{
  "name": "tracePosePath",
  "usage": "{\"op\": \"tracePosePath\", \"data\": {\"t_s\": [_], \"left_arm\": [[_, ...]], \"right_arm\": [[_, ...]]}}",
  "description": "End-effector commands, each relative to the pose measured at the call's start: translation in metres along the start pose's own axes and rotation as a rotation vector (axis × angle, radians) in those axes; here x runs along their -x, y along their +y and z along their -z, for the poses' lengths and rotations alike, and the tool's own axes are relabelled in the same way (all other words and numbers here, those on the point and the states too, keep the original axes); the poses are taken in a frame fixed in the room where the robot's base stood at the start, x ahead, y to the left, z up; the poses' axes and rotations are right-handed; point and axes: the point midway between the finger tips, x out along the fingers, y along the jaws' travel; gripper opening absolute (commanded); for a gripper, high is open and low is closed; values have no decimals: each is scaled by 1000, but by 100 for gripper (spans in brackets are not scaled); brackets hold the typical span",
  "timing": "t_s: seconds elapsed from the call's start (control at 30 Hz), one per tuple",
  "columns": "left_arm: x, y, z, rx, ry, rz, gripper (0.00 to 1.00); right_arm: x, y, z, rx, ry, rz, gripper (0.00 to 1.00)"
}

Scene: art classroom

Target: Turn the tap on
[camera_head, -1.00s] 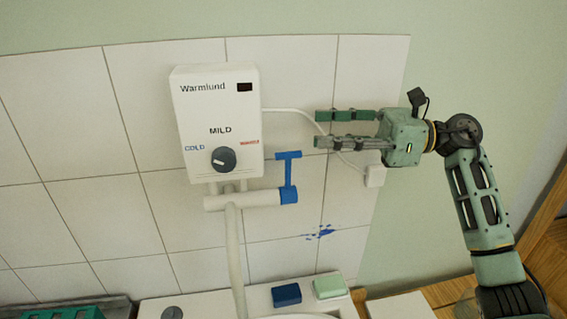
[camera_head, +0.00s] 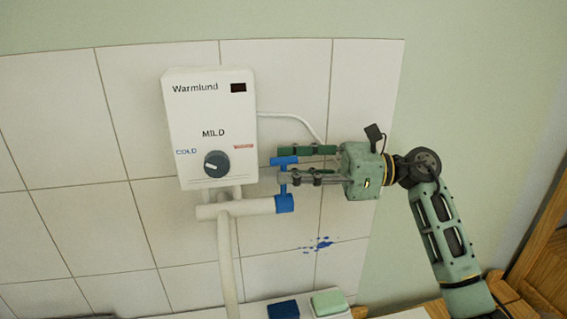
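The tap is a white pipe (camera_head: 235,208) below a white water heater (camera_head: 210,128) labelled Warmlund, with a blue T-shaped handle (camera_head: 285,203) on its right end. My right gripper (camera_head: 292,165) comes in from the right with its two fingers apart, pointing left. Its fingertips are at the top bar of the blue handle and overlap it in the picture. I cannot tell whether they touch it. My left gripper is not in view.
A thin white cable (camera_head: 300,120) runs from the heater behind my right gripper. A dark blue block (camera_head: 283,310) and a pale green block (camera_head: 328,302) lie on the ledge below. The tiled wall left of the heater is clear.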

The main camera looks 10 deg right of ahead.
Motion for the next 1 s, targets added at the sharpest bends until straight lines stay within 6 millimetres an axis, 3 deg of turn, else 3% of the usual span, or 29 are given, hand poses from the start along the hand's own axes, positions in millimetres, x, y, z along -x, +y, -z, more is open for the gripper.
{"op": "tracePosePath", "data": {"t_s": [0.17,0.47,0.83,1.0], "left_arm": [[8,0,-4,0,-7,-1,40],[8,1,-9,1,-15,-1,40],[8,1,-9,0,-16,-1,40],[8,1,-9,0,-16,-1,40]], "right_arm": [[-16,0,-1,0,0,-1,32],[-19,0,1,1,1,1,32],[-18,0,0,0,1,1,0],[-18,0,0,1,1,1,0]]}}
